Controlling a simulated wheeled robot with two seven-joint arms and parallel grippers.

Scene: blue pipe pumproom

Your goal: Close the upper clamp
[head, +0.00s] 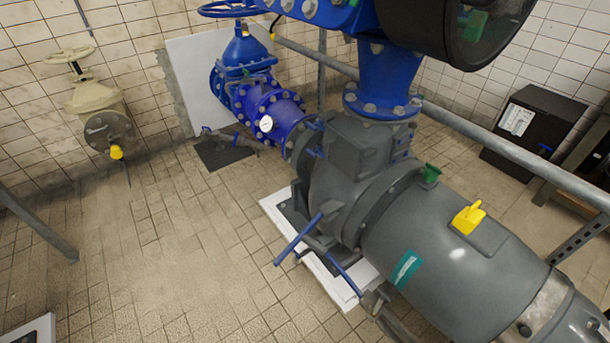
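Neither of my grippers shows in the head view. A large grey pump with a motor (440,245) fills the right middle. Two blue bar handles stick out low on its left side: an upper one (297,240) slanting down to the left, and a lower one (343,272) slanting down to the right. Smaller blue parts (314,152) sit higher, by the flange where the pump meets the blue pipe. No part is clearly recognisable as the upper clamp, and I cannot tell whether any clamp is open or closed.
A blue valve and pipe (262,105) with a white gauge (266,123) stand behind the pump. A grey rail (455,122) runs across the right. A beige valve (95,100) is on the left wall. A black box (532,130) stands at right.

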